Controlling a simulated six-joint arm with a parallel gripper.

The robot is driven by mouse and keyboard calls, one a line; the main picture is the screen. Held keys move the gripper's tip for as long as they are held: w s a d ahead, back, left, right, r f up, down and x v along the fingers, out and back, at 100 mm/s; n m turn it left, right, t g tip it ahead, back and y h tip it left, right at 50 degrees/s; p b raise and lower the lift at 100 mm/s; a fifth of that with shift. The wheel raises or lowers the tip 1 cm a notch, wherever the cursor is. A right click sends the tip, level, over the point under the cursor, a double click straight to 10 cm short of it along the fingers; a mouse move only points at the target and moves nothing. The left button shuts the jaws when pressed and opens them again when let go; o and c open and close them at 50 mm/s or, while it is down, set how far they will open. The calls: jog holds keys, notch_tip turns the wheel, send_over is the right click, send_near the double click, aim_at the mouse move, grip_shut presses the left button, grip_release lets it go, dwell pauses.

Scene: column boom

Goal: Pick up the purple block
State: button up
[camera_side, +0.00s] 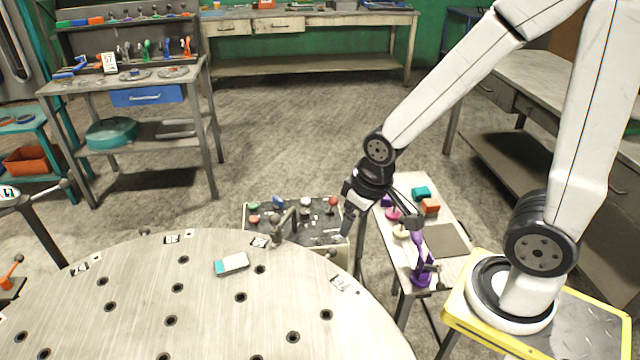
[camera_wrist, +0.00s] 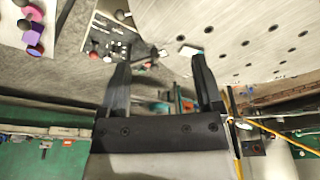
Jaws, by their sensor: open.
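The purple block (camera_side: 386,201) sits at the far left part of the narrow side table, partly hidden behind my arm's end in the side view. A purple block shape also shows at the upper left edge of the wrist view (camera_wrist: 34,51), well left of my fingers. My gripper (camera_side: 348,222) hangs between the round table and the side table, left of the block and apart from it. In the wrist view my gripper (camera_wrist: 156,50) has its two dark fingers spread wide with nothing held between them.
The large round table (camera_side: 215,310) fills the front left.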

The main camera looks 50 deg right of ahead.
jog(key=shift+o, duration=1.1)
